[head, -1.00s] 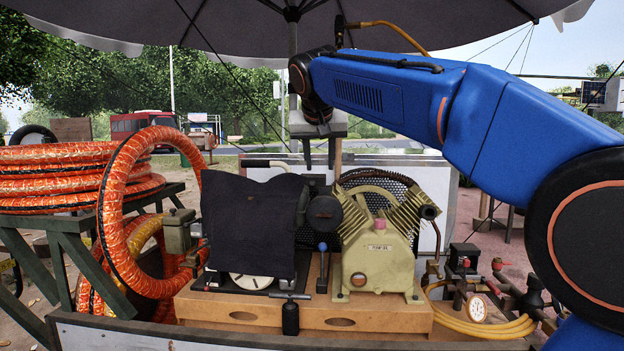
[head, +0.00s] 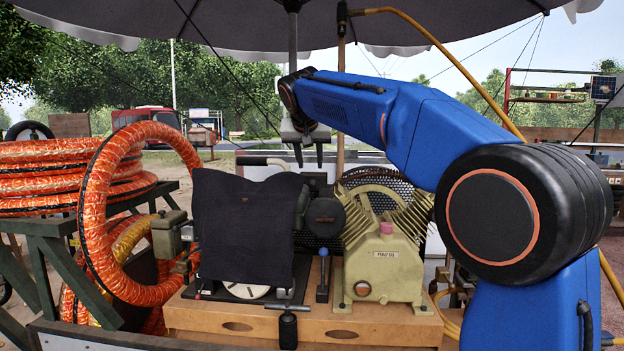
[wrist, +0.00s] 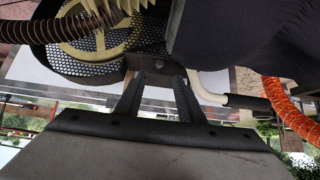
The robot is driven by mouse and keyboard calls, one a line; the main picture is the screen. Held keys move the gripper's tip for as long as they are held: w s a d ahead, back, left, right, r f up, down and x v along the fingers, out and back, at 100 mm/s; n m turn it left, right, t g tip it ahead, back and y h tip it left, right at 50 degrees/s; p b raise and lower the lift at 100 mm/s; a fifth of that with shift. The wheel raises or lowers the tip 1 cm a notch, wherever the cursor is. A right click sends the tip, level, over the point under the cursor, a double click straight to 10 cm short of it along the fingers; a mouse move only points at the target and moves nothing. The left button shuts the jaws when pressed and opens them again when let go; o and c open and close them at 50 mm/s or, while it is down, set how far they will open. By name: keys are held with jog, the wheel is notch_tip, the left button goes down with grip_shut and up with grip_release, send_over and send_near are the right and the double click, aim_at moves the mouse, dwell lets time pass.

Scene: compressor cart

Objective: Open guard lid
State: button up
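No guard lid shows plainly; a dark cloth (head: 245,235) hangs over a unit on the wooden cart top and hides most of it. A pale bent handle (head: 262,161) with a black grip stands behind the cloth's top edge. The handle also shows in the wrist view (wrist: 208,92), right of my fingers, with the cloth (wrist: 235,40) above. My gripper (head: 309,163) points down behind the cloth's right side, near the handle.
A cream compressor pump (head: 383,262) stands right of the cloth, with a black mesh guard (head: 375,180) behind it. Orange hose coils (head: 120,215) crowd the left. An umbrella pole (head: 292,75) rises behind my gripper. A T-handled tool (head: 288,325) is at the front.

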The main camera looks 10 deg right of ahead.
aim_at(313, 182)
jog(key=x, duration=0.9)
grip_shut()
